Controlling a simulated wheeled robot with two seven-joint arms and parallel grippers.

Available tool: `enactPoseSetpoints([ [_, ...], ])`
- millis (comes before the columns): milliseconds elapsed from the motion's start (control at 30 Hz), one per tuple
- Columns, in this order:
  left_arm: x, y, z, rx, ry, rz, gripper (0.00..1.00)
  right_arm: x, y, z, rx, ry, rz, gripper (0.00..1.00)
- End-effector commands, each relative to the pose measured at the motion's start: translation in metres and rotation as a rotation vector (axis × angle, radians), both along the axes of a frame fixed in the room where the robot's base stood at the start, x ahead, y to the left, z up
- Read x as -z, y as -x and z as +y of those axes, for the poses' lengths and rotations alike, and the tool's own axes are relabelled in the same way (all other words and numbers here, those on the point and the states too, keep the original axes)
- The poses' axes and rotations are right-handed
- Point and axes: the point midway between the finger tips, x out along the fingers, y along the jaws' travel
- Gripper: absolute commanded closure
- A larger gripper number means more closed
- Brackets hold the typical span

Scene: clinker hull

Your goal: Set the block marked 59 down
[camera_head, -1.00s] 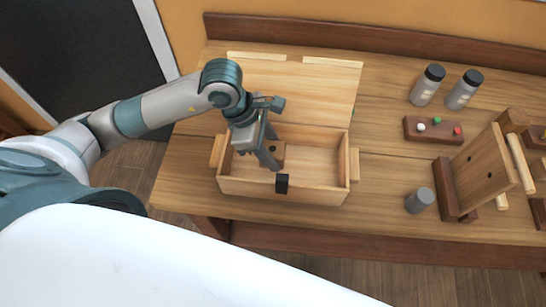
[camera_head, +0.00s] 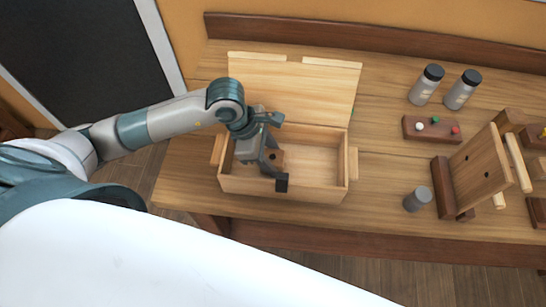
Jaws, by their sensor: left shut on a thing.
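A wooden box (camera_head: 240,186) with its lid (camera_head: 300,88) raised stands on the bench. My left gripper (camera_head: 272,164) reaches down into the box from above, left of its middle. It is shut on a small brown wooden block (camera_head: 277,156) with a dark spot on it. The gripper partly covers the block, and I cannot read a number on it. I cannot tell whether the block touches the box floor. My right gripper is not in view.
A dark latch (camera_head: 282,184) sits on the box's front. To the right are two black-capped jars (camera_head: 426,86), a strip with coloured knobs (camera_head: 432,130), a grey cylinder (camera_head: 418,199) and an upright wooden panel (camera_head: 484,168). The right part of the box is empty.

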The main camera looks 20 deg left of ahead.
Motion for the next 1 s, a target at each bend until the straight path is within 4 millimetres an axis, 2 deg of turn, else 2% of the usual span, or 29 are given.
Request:
enactPoseSetpoints([
  [33, 0.002, 0.0, 0.0, 0.0, 0.0, 0.0, 0.57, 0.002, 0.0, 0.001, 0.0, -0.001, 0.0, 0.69],
  [100, 0.001, 0.0, 0.0, 0.0, 0.0, 0.0, 0.41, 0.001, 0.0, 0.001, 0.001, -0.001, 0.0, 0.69],
  [567, -0.003, 0.0, 0.0, 0.0, 0.0, 0.0, 0.41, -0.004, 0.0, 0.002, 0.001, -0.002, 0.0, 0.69],
  [633, -0.005, 0.0, 0.002, 0.0, -0.001, -0.002, 0.41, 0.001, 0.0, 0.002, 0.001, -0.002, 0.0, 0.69],
  [767, -0.018, 0.001, 0.008, -0.001, 0.0, -0.004, 0.41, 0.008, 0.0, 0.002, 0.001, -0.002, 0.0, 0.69],
  [1000, -0.056, 0.005, 0.023, 0.0, -0.001, -0.006, 0.41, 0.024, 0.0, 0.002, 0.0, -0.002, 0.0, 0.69],
])
